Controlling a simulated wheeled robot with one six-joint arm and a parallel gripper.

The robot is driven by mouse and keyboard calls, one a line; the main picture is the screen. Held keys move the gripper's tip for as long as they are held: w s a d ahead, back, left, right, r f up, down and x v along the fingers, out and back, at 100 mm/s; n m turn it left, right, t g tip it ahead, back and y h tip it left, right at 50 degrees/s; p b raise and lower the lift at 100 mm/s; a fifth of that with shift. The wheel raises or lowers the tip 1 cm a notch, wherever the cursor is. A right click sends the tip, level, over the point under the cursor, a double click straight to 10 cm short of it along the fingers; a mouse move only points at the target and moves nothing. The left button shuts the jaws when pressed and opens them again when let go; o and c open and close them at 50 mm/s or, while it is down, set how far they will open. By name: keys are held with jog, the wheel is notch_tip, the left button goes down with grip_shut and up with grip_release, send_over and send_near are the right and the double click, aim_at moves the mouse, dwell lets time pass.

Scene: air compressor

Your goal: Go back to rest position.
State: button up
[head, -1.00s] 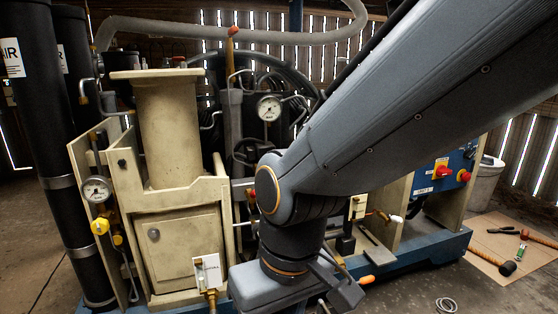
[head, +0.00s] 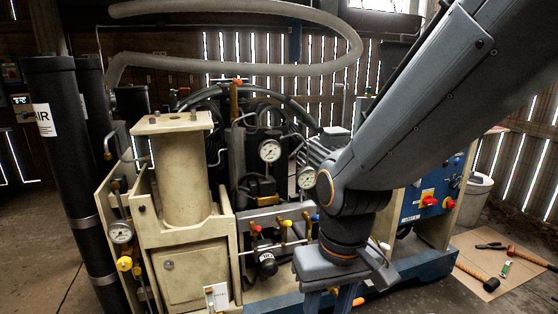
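My gripper (head: 331,300) hangs at the bottom of the head view, pointing down in front of the compressor's blue base. Its two fingers stand apart with a gap between them, and I see nothing held. The fingertips run out at the lower picture edge. My arm comes in from the upper right and bends at the elbow above the gripper. The air compressor (head: 180,180) stands behind it, with a cream column, gauges and a row of valves (head: 284,230) left of my wrist. Part of the machine is hidden behind my arm.
A blue control panel (head: 435,190) with red knobs is right of my arm. A mat (head: 520,270) with a mallet (head: 480,277), pliers and other tools lies on the floor at right, near a pale bin (head: 478,195). Black cylinders (head: 70,170) stand at left.

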jog(key=s+d+r+m+p, duration=0.2)
jog(key=d+r+m+p, duration=0.1)
jog(key=d+r+p, duration=0.8)
notch_tip(320, 180, up, 2)
jog(key=p, duration=0.4)
jog(key=shift+s+d+h, duration=0.15)
jog(key=shift+h, duration=0.25)
jog(key=shift+d, duration=0.1)
jog(key=shift+c, duration=0.5)
